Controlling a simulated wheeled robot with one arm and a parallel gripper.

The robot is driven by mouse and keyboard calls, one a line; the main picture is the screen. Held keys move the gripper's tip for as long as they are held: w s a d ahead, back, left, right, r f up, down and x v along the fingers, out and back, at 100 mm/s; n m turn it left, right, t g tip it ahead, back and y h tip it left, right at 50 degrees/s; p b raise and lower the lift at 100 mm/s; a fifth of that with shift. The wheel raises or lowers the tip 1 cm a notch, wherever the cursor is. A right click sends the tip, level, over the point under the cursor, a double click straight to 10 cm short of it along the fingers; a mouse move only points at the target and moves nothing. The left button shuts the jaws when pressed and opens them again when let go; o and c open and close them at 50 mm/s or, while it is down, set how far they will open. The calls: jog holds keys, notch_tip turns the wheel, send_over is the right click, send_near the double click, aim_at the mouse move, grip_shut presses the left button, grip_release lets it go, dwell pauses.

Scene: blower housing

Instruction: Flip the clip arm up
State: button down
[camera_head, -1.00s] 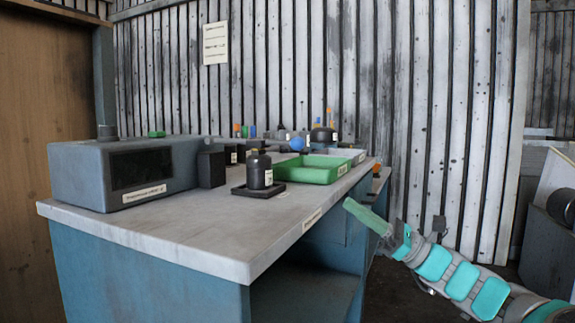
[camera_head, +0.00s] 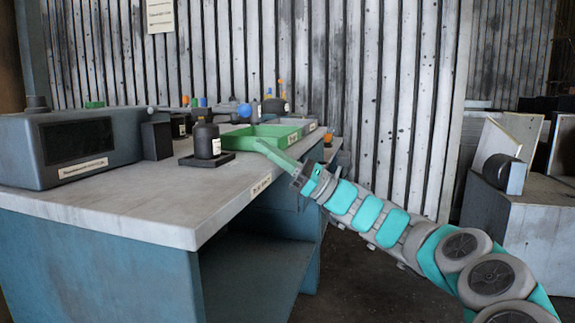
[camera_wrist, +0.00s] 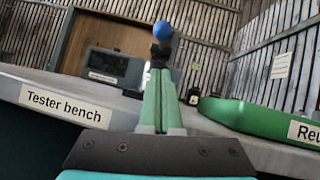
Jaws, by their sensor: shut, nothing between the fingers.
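I cannot pick out a clip arm for certain in either view. A dark round blower-like part (camera_head: 502,171) sits on a grey block at the right of the head view, too small to show a clip. My gripper (camera_head: 262,147) has long green fingers, shut and empty, at the right edge of the bench. In the wrist view the shut fingers (camera_wrist: 157,80) point over the bench towards a blue ball (camera_wrist: 163,30) on a dark support. The ball also shows in the head view (camera_head: 244,110), farther back.
The bench top (camera_head: 130,204) carries a grey tester box (camera_head: 70,145), a black bottle (camera_head: 206,140) on a dark tray and a green bin (camera_head: 262,136), which is close to my fingers. Bare bench lies at the front. Floor shows between bench and grey block (camera_head: 535,215).

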jog(key=shift+s+a+r, duration=0.1)
jog(key=shift+a+r, duration=0.15)
jog(key=shift+r, duration=0.45)
jog(key=shift+a+r, duration=0.2)
jog(key=shift+r, duration=0.5)
jog(key=shift+s+a+r, duration=0.1)
jog(key=shift+a+r, duration=0.15)
jog(key=shift+r, duration=0.45)
jog(key=shift+r, duration=0.1)
